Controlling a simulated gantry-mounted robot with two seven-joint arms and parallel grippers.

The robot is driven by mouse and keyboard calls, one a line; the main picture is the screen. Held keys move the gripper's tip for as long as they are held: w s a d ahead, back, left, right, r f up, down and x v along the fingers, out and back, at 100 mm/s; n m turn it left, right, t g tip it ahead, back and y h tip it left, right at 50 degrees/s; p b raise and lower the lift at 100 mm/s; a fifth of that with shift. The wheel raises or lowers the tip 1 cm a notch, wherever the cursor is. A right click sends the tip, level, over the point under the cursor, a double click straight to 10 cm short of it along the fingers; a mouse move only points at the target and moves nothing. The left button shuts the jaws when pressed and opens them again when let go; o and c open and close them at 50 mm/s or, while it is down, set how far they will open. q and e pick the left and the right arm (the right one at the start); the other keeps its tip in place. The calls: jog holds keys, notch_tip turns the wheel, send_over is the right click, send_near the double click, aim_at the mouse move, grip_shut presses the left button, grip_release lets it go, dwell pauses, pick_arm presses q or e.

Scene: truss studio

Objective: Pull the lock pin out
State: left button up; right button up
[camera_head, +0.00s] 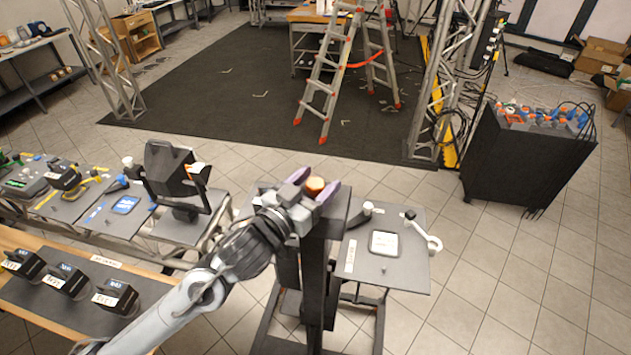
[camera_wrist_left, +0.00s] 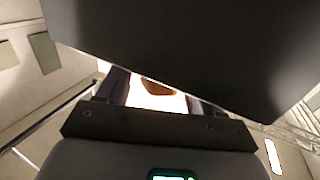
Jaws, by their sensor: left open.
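In the left wrist view the knob (camera_wrist_left: 157,87) shows small between the fingers, partly cut off by a large dark panel (camera_wrist_left: 190,45). The pin's shaft is hidden. My right gripper is not in view.
A grey table (camera_head: 398,270) with a white-topped device (camera_head: 384,244) and a curved white handle (camera_head: 428,240) stands right of the stand. A dark screen-like device (camera_head: 170,168) stands to the left. Several black labelled units line the bench (camera_head: 150,325) at front left. Tiled floor is open at right.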

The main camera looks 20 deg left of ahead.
aim_at(315, 183)
pick_arm(q)
grip_shut()
notch_tip(315, 183, up, 4)
jog(key=p, duration=0.3)
jog(key=shift+f+p, duration=0.15)
jog(key=shift+p, duration=0.15)
jog(key=shift+c, duration=0.9)
grip_release()
jog(key=shift+o, duration=0.9)
jog(key=shift+f, duration=0.1)
